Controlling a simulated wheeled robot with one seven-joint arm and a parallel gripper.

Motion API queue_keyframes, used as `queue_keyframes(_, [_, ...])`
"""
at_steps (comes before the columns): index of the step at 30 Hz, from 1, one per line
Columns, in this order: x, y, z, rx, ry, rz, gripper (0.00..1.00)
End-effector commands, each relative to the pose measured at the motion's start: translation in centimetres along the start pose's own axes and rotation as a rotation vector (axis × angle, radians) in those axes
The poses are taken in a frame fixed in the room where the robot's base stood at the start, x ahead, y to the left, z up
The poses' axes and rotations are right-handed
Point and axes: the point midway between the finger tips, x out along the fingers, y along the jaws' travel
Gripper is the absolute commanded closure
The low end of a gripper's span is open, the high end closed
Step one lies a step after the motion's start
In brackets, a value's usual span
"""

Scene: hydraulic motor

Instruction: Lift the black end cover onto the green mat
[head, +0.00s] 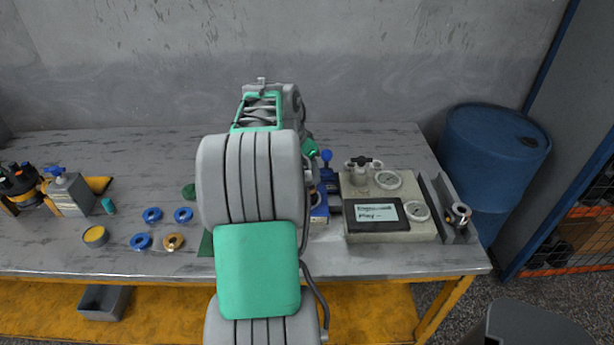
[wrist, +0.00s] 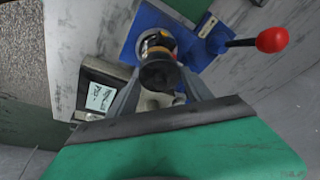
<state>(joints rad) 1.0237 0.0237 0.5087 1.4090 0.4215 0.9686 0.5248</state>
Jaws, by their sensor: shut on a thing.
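The black end cover (wrist: 158,72) shows in the wrist view as a dark round part between the two fingers of my gripper (wrist: 162,84). My gripper is shut on it. The cover is over or near a blue fixture (wrist: 200,58); I cannot tell whether it is clear of the parts beneath. In the head view my arm hides the gripper and the cover. A strip of the green mat (head: 206,244) shows at the left of my arm, with most of it hidden.
A grey test box (head: 390,230) with gauges and a display stands right of my arm. Blue rings (head: 153,215) and a yellow tin (head: 95,236) lie at the left. A lever with a red knob (wrist: 272,40) sticks out beside the fixture. A blue barrel (head: 492,155) stands beyond the table.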

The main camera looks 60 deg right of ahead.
Motion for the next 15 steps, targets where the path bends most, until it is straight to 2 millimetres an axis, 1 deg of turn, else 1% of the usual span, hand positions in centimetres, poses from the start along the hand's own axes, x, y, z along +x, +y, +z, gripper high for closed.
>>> queue_keyframes(1, [-0.02, -0.02, 0.0, 0.0, 0.0, -0.001, 0.63])
queue_keyframes(12, [-0.03, -0.04, 0.0, -0.001, 0.0, -0.001, 0.93])
queue_keyframes(15, [-0.11, -0.07, -0.05, 0.0, 0.002, -0.002, 0.99])
